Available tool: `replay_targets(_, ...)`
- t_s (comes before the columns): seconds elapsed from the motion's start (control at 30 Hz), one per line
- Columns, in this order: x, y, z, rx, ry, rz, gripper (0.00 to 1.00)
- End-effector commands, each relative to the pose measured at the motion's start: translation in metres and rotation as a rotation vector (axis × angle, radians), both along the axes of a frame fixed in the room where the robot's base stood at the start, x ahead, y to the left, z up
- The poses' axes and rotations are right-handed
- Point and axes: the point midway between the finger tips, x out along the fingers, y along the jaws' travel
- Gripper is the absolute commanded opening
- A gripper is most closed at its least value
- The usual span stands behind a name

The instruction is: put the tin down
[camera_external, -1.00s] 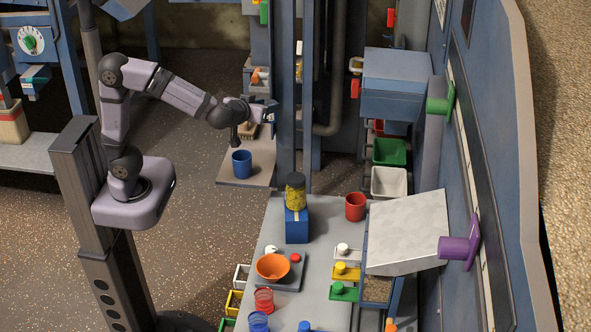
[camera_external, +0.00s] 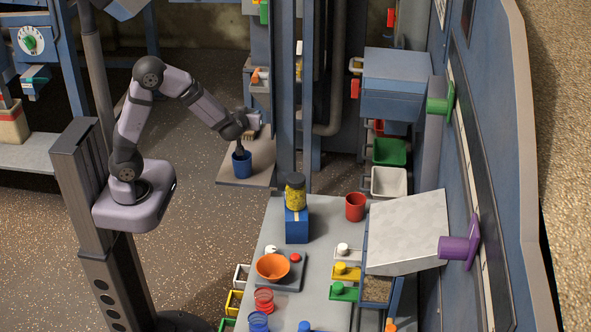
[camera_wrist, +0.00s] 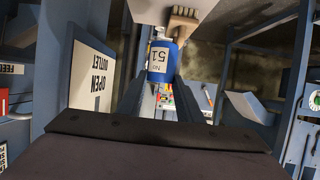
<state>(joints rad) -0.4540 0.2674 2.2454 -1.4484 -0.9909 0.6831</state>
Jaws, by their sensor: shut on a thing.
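The blue tin (camera_external: 242,168) is upright at the board (camera_external: 264,175) beside the blue post; I cannot tell whether its base touches the board. The fingers (camera_wrist: 160,97) also show on either side of the tin in the wrist view.
A brush (camera_wrist: 183,22) lies on the board close behind the tin. The tall blue post (camera_external: 286,100) rises just right of the board. The grey table (camera_external: 318,262) at the front holds a yellow jar (camera_external: 296,197), a red cup (camera_external: 355,206) and an orange bowl (camera_external: 272,267).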

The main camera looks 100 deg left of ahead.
Motion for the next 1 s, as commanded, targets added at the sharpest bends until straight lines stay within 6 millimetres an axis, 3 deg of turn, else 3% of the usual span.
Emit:
replay_targets(0.17, 0.0, 0.0, -0.008, -0.001, 0.004, -0.001, 0.11)
replay_targets(0.5, 0.0, 0.0, -0.054, -0.001, 0.004, -0.001, 0.11)
replay_targets(0.77, 0.0, 0.0, -0.06, 0.001, 0.002, -0.001, 0.11)
replay_targets(1.0, 0.0, 0.0, -0.087, -0.001, 0.006, -0.001, 0.11)
